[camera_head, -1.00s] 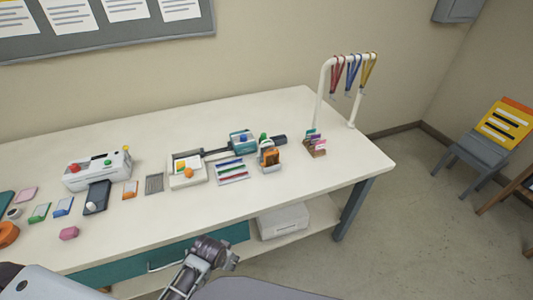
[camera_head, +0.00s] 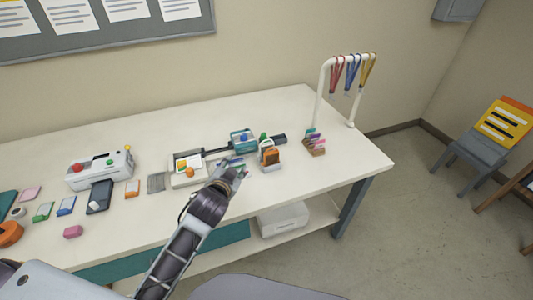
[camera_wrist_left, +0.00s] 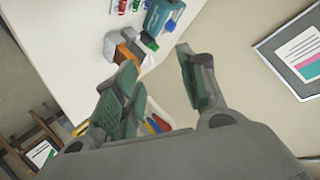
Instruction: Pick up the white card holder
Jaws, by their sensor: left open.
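My right gripper is not in view.
A teal device (camera_head: 242,141) and a green knob stand close behind the holder. A brown rack of coloured cards (camera_head: 315,146) and a white stand with hanging lanyards (camera_head: 322,92) are to the right. A white tray (camera_head: 178,181) is left of my gripper. The table's front right is clear.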

